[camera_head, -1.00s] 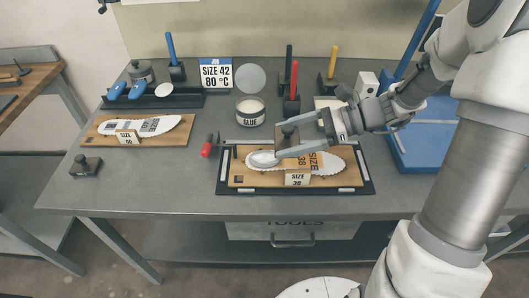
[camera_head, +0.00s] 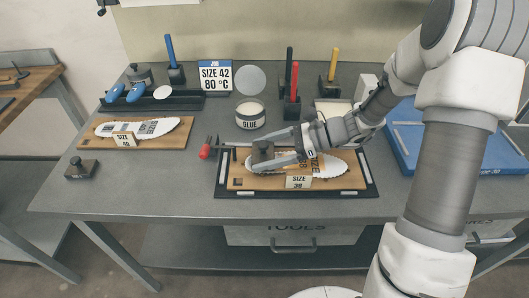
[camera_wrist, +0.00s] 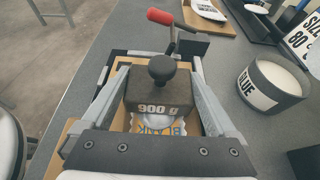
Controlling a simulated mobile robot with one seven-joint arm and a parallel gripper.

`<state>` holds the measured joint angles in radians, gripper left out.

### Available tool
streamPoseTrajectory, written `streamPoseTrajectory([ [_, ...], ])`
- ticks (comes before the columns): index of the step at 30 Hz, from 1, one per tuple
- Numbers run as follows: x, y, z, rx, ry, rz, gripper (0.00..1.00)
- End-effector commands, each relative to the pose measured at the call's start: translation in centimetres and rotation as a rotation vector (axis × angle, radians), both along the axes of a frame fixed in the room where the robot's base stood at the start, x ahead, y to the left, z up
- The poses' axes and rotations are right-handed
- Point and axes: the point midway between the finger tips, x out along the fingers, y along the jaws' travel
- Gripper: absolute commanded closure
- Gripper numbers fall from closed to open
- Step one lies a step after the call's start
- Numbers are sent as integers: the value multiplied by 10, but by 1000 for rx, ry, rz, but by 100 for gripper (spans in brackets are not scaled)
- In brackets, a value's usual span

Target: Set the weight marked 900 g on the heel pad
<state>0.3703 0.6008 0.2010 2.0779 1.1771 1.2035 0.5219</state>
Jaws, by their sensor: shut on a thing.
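The dark weight marked 900 g (camera_wrist: 158,92), a block with a round knob, sits between the fingers of my gripper (camera_wrist: 157,72). In the head view my gripper (camera_head: 263,153) is shut on this weight (camera_head: 263,150), upright over the left end of the size 38 insole (camera_head: 332,161). The heel pad at that end is mostly hidden by the weight and fingers. A pale part of the insole (camera_wrist: 153,122) with printing shows just below the weight in the wrist view. I cannot tell whether the weight touches the pad.
The insole lies on a wooden board (camera_head: 262,184) in a black-edged frame with a SIZE 38 block (camera_head: 298,182). Another weight (camera_head: 82,168) stands at the table's left, near the size 40 board (camera_head: 99,139).

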Motion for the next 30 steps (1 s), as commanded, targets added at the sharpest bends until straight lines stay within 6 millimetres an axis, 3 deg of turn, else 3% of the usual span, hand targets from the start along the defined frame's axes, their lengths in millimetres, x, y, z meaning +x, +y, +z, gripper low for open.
streamPoseTrajectory([
  [6, 0, 0, -1, 3, -2, 1, 100],
  [7, 0, 0, -2, 0, 0, 0, 5],
  [8, 0, 0, -2, 0, 0, 0, 0],
  [19, 0, -7, 4, -1, -1, -2, 0],
  [30, -2, -76, 34, -2, -2, -5, 0],
])
